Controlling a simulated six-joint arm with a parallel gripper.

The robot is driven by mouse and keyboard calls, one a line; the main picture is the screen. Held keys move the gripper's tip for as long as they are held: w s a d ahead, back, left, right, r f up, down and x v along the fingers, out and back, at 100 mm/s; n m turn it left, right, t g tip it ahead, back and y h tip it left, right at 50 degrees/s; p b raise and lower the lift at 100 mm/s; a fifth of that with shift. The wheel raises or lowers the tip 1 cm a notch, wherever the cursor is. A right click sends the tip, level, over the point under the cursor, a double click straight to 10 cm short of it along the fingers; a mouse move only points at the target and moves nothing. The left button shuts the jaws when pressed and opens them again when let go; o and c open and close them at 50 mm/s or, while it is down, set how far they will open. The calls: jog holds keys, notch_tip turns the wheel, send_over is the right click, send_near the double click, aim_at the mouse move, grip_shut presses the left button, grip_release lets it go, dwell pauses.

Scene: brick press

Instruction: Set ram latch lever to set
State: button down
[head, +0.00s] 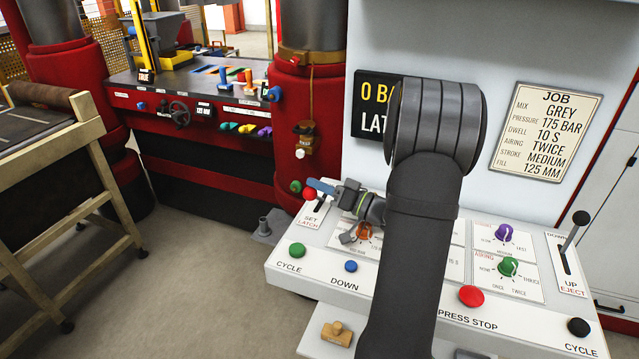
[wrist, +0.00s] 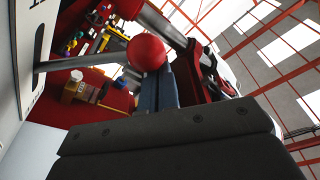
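The ram latch lever has a red ball knob (head: 309,194) and stands at the left end of the white control panel, above a plate marked SET LATCH (head: 312,220). In the wrist view the knob (wrist: 146,52) shows on a pale metal shaft (wrist: 85,62). My gripper (head: 320,186) reaches left to the knob, with its blue fingertips just above it in the picture. In the wrist view the blue fingers (wrist: 158,88) lie side by side with no clear gap, and the knob is at their tips. Whether they touch it I cannot tell. The lever's slot is partly hidden.
A green button (head: 297,250), a blue button (head: 351,266) and an orange knob (head: 364,232) lie close by on the panel. My arm hides the panel's middle and part of the black display (head: 372,105). The red press column (head: 305,130) stands behind the lever.

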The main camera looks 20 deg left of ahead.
jog(key=shift+s+f, duration=0.2)
jog(key=shift+f, duration=0.15)
jog(key=d, duration=0.7)
jog(key=shift+s+d+f, duration=0.2)
jog(key=shift+f, duration=0.05)
jog(key=shift+a+r, duration=0.1)
jog(key=shift+a, duration=0.35)
jog(key=w+a+r+m, duration=0.1)
jog(key=w+a+m, duration=0.2)
jog(key=w, duration=0.3)
jog(key=w+a+r+m+t+h, duration=0.1)
jog(key=w+a+r+m, duration=0.1)
jog(key=w+m, duration=0.4)
jog(key=shift+w+a+r, duration=0.2)
jog(key=shift+w+a, duration=0.45)
jog(key=shift+a, duration=0.1)
